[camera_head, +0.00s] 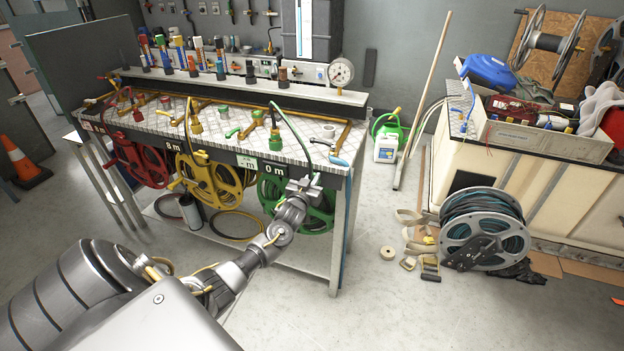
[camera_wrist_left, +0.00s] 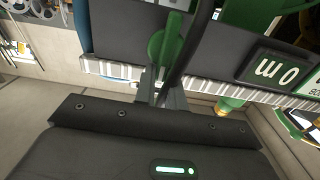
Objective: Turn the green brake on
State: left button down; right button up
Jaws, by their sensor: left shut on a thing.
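The green hose reel (camera_head: 318,222) hangs under the right end of the metal-topped bench (camera_head: 180,122), below the "0 m" sign (camera_head: 272,170). My left gripper (camera_head: 305,186) is at the bench's front edge, in front of this reel. In the left wrist view, the green brake (camera_wrist_left: 170,38) is a slim green lever standing up from between the fingertips of my left gripper (camera_wrist_left: 160,92), which is shut on it. The lever's lower end is hidden by the fingers. In the head view my gripper hides the brake. My right gripper is not in view.
A dark green hose (camera_head: 292,128) curves down from the bench top close to my gripper and crosses near the lever. Yellow (camera_head: 210,185) and red (camera_head: 140,162) reels hang to the left. A loose reel (camera_head: 483,228) stands on the floor at right. Floor in front is clear.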

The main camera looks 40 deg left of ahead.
pick_arm(q)
jog(key=shift+f, duration=0.15)
jog(key=m, duration=0.3)
jog(key=d+m, duration=0.1)
jog(key=m, duration=0.1)
jog(key=d+f+m+p, duration=0.1)
jog(key=m, duration=0.2)
jog(key=shift+w+m, duration=0.2)
jog(key=shift+m, duration=0.1)
jog(key=m, duration=0.2)
jog(key=f+m, duration=0.1)
jog(key=m, duration=0.1)
jog(key=shift+w+d+m, duration=0.1)
jog(key=shift+d+m, duration=0.1)
jog(key=shift+m, duration=0.1)
jog(key=shift+f+m, duration=0.3)
jog(key=shift+m, duration=0.8)
jog(key=shift+f+m, duration=0.25)
jog(key=shift+m, duration=0.85)
